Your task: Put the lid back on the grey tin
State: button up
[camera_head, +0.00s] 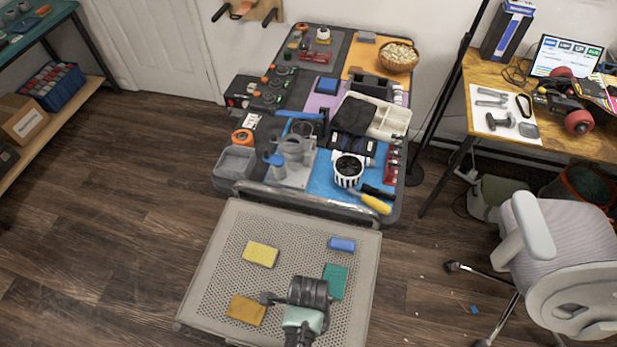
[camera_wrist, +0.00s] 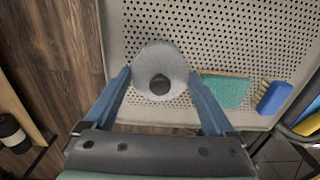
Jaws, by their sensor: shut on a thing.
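My gripper (camera_wrist: 160,75) has its two blue fingers closed on either side of a light grey rounded piece (camera_wrist: 150,58) with a dark round spot in its middle. This looks like the lid; the wrist view shows it over the perforated tray top (camera_wrist: 125,22). In the head view, my gripper (camera_head: 302,322) is at the near end of the perforated tray top (camera_head: 215,262), and my wrist hides what it holds. I cannot pick out the grey tin for certain in either view.
A yellow block (camera_head: 261,254), an orange block (camera_head: 246,309), a green block (camera_head: 335,281) and a blue brush-like block (camera_head: 342,244) lie on the tray top. Beyond it stands a crowded workbench with a grey open bin (camera_head: 235,161) and a yellow-handled tool (camera_head: 376,204).

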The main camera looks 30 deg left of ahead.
dwell(0.4)
jog(key=o, duration=1)
jog(key=shift+r+p, duration=3.55)
jog(key=shift+p, duration=0.2)
grip_shut()
